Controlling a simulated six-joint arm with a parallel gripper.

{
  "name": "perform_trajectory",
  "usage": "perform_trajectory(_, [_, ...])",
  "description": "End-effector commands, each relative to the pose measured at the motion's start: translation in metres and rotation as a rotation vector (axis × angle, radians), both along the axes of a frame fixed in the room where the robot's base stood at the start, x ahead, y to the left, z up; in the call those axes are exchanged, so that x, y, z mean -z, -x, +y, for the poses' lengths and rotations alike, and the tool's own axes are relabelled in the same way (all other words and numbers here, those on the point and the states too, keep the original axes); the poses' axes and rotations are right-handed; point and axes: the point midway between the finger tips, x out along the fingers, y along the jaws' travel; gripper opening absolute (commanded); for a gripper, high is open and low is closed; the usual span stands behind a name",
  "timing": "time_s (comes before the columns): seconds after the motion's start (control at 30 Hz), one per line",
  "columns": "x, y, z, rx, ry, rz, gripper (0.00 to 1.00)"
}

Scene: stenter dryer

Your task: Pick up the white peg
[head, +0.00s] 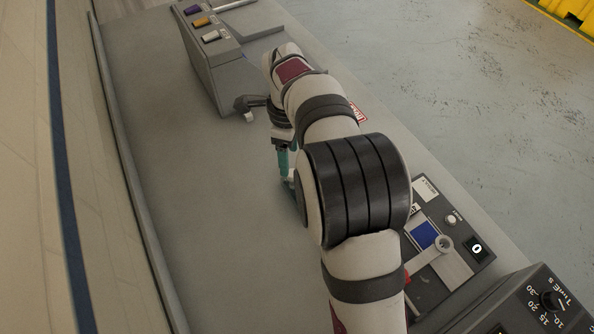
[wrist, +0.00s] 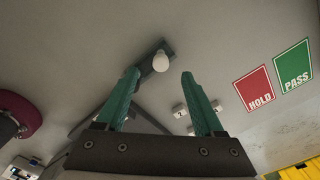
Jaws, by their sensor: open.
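A white peg (head: 211,36) sits in the grey box at the top of the head view, nearest of three pegs in a row, beside an orange peg (head: 202,21) and a purple peg (head: 194,9). My gripper (head: 290,178) is below that box in the head view, partly hidden by my arm, with teal fingers low over the grey surface. In the wrist view my gripper (wrist: 160,74) is open, its fingers apart. A rounded white piece (wrist: 160,61) on a dark grey base shows between the fingertips; I cannot tell whether it is the peg.
The grey worktop (head: 195,180) is mostly clear left of my arm. A control panel (head: 470,245) with a blue screen and a dial box (head: 550,300) stand at lower right. A red HOLD sign (wrist: 256,90) and green PASS sign (wrist: 293,66) lie on the surface.

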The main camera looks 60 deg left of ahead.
Motion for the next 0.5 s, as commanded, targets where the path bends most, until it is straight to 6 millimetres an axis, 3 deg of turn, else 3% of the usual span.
perform_trajectory(0.4, [0.071,-0.006,-0.004,0.000,0.001,0.000,0.70])
perform_trajectory(0.5, [0.078,-0.006,-0.004,0.000,-0.001,-0.001,0.70])
